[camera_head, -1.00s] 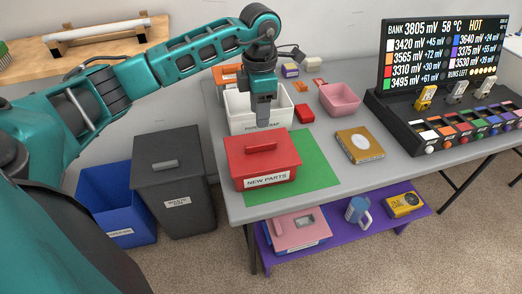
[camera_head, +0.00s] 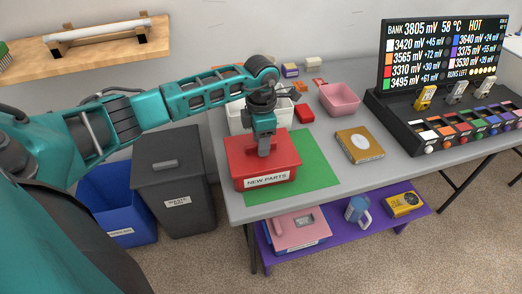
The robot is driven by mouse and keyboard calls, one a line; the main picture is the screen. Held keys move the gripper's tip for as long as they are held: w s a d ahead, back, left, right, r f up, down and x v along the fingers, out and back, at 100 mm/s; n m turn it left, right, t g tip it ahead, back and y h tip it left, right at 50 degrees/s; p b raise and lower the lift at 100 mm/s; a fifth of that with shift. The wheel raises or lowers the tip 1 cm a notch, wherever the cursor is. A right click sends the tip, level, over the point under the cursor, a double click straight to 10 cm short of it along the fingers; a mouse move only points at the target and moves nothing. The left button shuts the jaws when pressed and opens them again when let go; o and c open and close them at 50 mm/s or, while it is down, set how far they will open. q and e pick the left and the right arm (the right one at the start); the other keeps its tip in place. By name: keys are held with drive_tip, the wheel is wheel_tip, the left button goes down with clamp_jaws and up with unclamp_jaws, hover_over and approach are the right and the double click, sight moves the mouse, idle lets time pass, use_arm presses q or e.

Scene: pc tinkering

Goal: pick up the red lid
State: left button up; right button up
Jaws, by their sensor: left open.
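The red lid (camera_head: 280,157) sits on top of the red box (camera_head: 240,177) labelled NEW PARTS, on a green mat at the table's front left. The lid has a raised red handle, now largely hidden by my gripper. My left gripper (camera_head: 264,151) points down over the lid's handle and is open. I cannot tell whether the fingers touch the handle. My right gripper is not in view.
A white bin (camera_head: 236,122) stands right behind the red box, partly hidden by my arm. The green mat (camera_head: 316,172) is bare on the right. A tan case (camera_head: 359,146), a pink bowl (camera_head: 339,98) and a black console (camera_head: 425,130) stand farther right.

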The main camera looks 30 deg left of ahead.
use_arm(q)
clamp_jaws()
drive_tip(key=shift+r, duration=0.1)
idle(0.4)
wheel_tip(320, 180, up, 20)
idle(0.4)
